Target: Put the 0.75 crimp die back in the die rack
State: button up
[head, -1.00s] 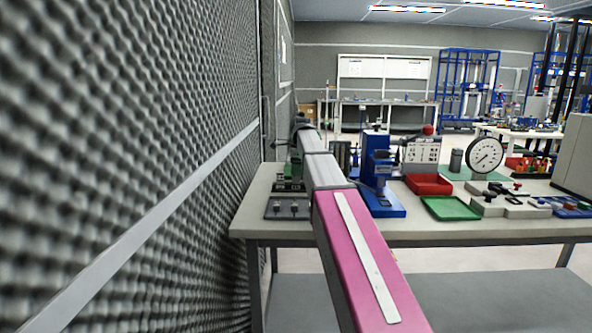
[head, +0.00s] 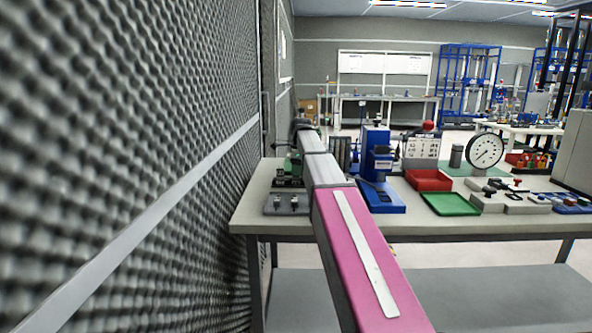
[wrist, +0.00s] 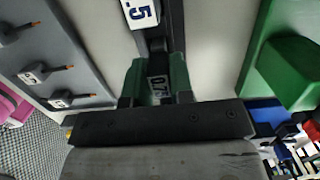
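In the wrist view, the 0.75 crimp die (wrist: 157,88), a dark piece with a white label partly reading 0.7, sits between the two green fingers of my gripper (wrist: 156,72). The fingers look closed on its sides. Just beyond it is a dark piece with a white label ending in .5 (wrist: 140,12), in line with the die; I cannot tell whether the two touch. I cannot make out the die rack for certain. In the head view my pink and grey arm reaches over the bench's left end and hides the gripper and die.
The foam wall (head: 150,150) stands close on the left. A grey plate with small knobs (head: 287,204) lies at the bench's left end. A blue press (head: 377,170), a red tray (head: 428,180), a green tray (head: 450,204) and a round dial (head: 485,151) stand right of my arm.

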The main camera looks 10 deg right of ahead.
jog(key=o, duration=0.5)
jog(key=shift+c, duration=0.2)
jog(key=shift+r, duration=0.1)
jog(key=r, duration=0.3)
jog(key=d+r, duration=0.1)
jog(key=r, duration=0.6)
jog(key=shift+s+d+r, duration=0.1)
jog(key=shift+d+r, duration=0.05)
jog(key=shift+r, duration=0.1)
